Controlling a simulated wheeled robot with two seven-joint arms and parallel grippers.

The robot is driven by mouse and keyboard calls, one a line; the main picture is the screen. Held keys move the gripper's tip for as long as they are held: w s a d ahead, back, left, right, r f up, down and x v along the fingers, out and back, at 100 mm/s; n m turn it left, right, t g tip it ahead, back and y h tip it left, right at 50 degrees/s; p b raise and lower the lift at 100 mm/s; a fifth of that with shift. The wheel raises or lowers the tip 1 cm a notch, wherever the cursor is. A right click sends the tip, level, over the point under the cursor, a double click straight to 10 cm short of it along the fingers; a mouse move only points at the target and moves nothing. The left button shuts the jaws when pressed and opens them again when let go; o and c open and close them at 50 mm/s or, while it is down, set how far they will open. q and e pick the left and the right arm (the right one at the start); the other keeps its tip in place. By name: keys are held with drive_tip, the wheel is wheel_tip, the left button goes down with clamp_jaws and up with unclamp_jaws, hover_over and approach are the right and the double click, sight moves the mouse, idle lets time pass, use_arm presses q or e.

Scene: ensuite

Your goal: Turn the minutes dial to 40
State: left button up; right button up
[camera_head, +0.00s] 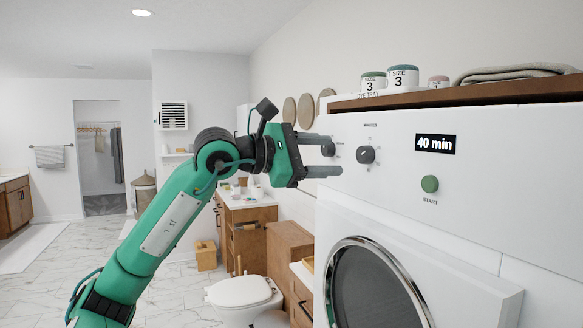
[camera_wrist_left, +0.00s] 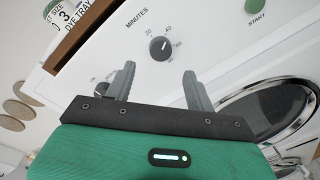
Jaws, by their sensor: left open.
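The minutes dial (camera_head: 366,155) is a dark round knob on the white machine's upper panel. In the left wrist view the dial (camera_wrist_left: 158,48) sits under the word MINUTES among printed numbers. Its pale mark seems to point up and right, toward the 40. The display (camera_head: 436,144) reads "40 min". My left gripper (camera_head: 334,156) is open and empty, left of the dial in the head view. In the left wrist view its two fingers (camera_wrist_left: 160,72) stand apart, below the dial, with nothing between them. My right gripper is not in view.
A second dark knob (camera_head: 328,150) is partly hidden by my left gripper. A green START button (camera_head: 430,184) sits below the display. The round door (camera_head: 375,285) is lower down. Jars (camera_head: 403,78) and a folded towel (camera_head: 515,73) rest on the wooden top. A toilet (camera_head: 243,293) stands left.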

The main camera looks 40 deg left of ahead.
use_arm(q)
drive_tip(key=b+v, duration=0.2)
drive_tip(key=v, duration=0.5)
drive_tip(key=shift+s+b, duration=0.15)
drive_tip(key=shift+b, duration=0.25)
